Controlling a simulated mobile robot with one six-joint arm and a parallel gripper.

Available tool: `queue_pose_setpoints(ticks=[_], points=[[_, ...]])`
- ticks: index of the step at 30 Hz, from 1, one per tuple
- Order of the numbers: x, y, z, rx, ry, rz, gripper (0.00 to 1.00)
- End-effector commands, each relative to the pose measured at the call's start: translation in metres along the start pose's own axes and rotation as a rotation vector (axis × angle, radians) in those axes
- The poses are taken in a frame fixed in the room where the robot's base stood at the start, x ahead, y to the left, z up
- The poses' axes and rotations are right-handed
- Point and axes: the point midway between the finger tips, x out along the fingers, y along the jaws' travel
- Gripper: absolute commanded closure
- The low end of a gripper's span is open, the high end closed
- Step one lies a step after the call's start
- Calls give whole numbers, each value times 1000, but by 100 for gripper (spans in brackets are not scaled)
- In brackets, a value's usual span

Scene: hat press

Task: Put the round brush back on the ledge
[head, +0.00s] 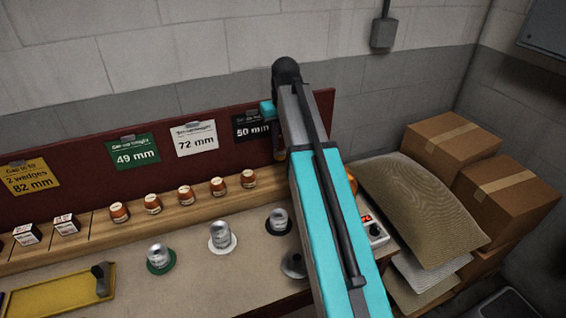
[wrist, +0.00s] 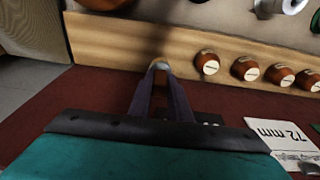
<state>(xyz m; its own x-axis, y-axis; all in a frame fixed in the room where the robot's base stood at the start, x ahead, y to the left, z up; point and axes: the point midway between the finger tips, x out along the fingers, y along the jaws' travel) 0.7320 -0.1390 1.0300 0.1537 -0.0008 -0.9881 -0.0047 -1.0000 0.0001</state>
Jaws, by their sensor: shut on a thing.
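My gripper (wrist: 161,84) is shut on a small brown thing with a pale rounded end, taken to be the round brush (wrist: 160,67). Most of it is hidden between the fingers. In the wrist view its pale end shows against the wooden ledge (wrist: 115,42). I cannot tell whether it touches the ledge. In the head view the ledge (head: 90,240) runs along the foot of the dark red board. My gripper (head: 279,145) is near the board's right end, partly hidden by my arm, and the brush cannot be made out there.
Several brown round-bodied pieces (head: 185,195) stand along the ledge, with small boxes (head: 66,225) to their left. Metal weights (head: 221,235) stand on the bench in front. Size cards (head: 196,138) hang on the board. Sacks (head: 415,205) and cartons (head: 450,145) are at the right.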

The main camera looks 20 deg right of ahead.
Motion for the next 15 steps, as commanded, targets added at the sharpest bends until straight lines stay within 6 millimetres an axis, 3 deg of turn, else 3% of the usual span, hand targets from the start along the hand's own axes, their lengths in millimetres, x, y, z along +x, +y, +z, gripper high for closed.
queue_pose_setpoints(ticks=[9, 15], points=[[38, -1, 7, -1, -1, 0, 100], [45, -1, 7, -1, 1, 0, 100]])
